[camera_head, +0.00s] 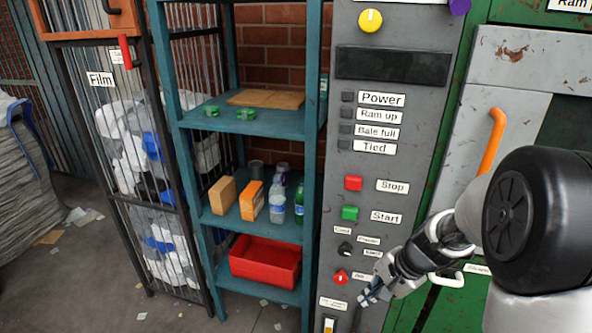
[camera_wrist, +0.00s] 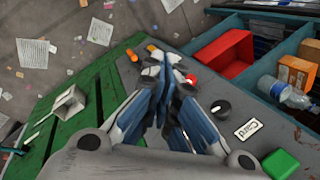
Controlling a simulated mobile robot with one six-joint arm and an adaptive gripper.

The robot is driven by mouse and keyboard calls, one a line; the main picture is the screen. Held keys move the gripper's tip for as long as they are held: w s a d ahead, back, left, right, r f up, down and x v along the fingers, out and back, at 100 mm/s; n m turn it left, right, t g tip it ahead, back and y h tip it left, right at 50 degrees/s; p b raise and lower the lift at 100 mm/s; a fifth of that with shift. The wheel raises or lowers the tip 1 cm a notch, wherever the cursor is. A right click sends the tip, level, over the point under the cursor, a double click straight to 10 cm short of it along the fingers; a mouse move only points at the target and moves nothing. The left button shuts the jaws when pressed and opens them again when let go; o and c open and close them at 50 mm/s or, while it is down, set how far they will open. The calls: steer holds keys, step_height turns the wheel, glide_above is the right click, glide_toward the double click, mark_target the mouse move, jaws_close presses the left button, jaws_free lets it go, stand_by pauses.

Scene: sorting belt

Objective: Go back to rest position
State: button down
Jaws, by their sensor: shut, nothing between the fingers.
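My gripper (camera_head: 371,293) is in front of the lower part of the grey control panel (camera_head: 388,190) in the head view, right of the red knob (camera_head: 341,276). In the wrist view my gripper (camera_wrist: 160,75) is shut, its blue-grey fingers together with nothing between them. The red knob (camera_wrist: 191,79) shows just beyond the fingers there, and I cannot tell whether they touch it. A black selector knob (camera_wrist: 220,107) and the green button (camera_wrist: 281,163) are to the right.
A teal shelf (camera_head: 262,128) left of the panel holds boxes, bottles and a red bin (camera_head: 265,262). A film cage (camera_head: 130,150) stands further left. An orange handle (camera_head: 492,140) sticks out behind my arm. Paper scraps litter the floor.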

steer(key=s+a+r+n, duration=0.3)
steer(key=s+r, duration=0.2)
steer(key=r, duration=0.3)
steer(key=s+r+n+t+h, duration=0.1)
steer(key=s+r+n, duration=0.3)
steer(key=s, duration=0.5)
steer(key=s+r+n+t+h, duration=0.1)
steer(key=s+r+n, duration=0.3)
steer(key=s, duration=0.6)
steer(key=shift+a+r+h, duration=0.35)
steer(key=shift+h, duration=0.45)
steer(key=c, duration=2.3)
jaws_free()
